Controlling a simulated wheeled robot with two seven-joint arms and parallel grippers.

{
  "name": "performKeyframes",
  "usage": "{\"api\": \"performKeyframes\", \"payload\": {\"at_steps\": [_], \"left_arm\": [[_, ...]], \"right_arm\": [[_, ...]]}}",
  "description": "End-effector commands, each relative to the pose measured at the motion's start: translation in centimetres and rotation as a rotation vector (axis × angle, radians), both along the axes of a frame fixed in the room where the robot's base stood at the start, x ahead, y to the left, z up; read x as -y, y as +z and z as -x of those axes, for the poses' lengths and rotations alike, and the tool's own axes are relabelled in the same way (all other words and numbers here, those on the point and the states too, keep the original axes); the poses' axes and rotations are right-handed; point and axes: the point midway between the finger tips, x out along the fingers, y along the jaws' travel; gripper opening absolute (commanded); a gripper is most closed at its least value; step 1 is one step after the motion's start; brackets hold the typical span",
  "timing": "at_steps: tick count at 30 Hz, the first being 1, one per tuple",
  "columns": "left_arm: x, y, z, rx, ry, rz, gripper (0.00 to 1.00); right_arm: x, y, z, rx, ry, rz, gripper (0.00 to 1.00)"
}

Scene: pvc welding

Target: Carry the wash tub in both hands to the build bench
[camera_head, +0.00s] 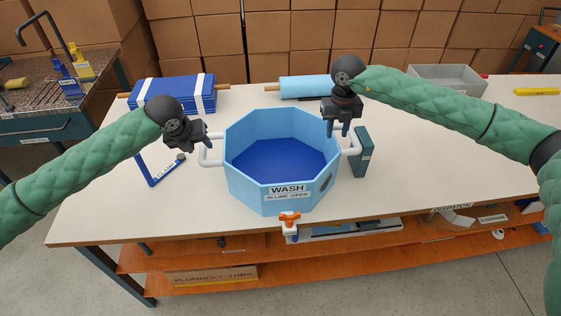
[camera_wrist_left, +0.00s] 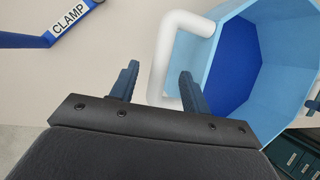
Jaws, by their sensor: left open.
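The wash tub (camera_head: 270,180) is a light blue octagonal tub with a dark blue inside, a WASH label and a white handle on each side. It stands upright on the white table. My left gripper (camera_head: 207,139) is open at the tub's left handle (camera_head: 207,156). In the left wrist view, that white handle (camera_wrist_left: 160,70) lies in the gap between the two fingers of the gripper (camera_wrist_left: 158,85). My right gripper (camera_head: 338,130) points down just above the right handle (camera_head: 354,143), its fingers apart. Contact there cannot be told.
A blue clamp frame (camera_head: 152,174) lies left of the tub, and a dark teal block (camera_head: 363,152) stands close by the right handle. A blue case (camera_head: 175,93), blue roll (camera_head: 305,87) and grey tray (camera_head: 447,78) sit behind. An orange-handled clamp (camera_head: 290,222) is at the front edge.

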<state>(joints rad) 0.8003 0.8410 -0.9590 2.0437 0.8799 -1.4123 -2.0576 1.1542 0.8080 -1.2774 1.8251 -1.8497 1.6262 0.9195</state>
Motion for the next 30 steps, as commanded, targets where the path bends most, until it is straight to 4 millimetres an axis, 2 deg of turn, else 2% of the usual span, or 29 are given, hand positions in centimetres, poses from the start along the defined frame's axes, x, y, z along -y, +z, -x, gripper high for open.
{"api": "performKeyframes", "payload": {"at_steps": [6, 12, 18, 26, 30], "left_arm": [[0.5, -2.9, -1.1, -0.002, 0.001, 0.0, 0.47], [0.9, -4.8, -2.1, -0.001, 0.0, 0.001, 0.47], [1.0, -5.7, -2.4, -0.001, -0.001, 0.001, 0.47], [1.0, -5.8, -2.4, 0.0, 0.0, 0.001, 0.47], [1.0, -5.8, -2.4, 0.0, 0.0, 0.001, 0.23]], "right_arm": [[0.0, -3.1, 0.1, -0.002, 0.001, 0.0, 0.33], [0.0, -5.3, 0.0, -0.001, 0.0, 0.0, 0.33], [0.0, -6.3, 0.0, 0.0, 0.001, 0.0, 0.33], [0.0, -6.3, 0.0, 0.0, 0.001, 0.0, 0.33], [0.0, -6.3, 0.0, 0.0, 0.001, 0.0, 0.09]]}}
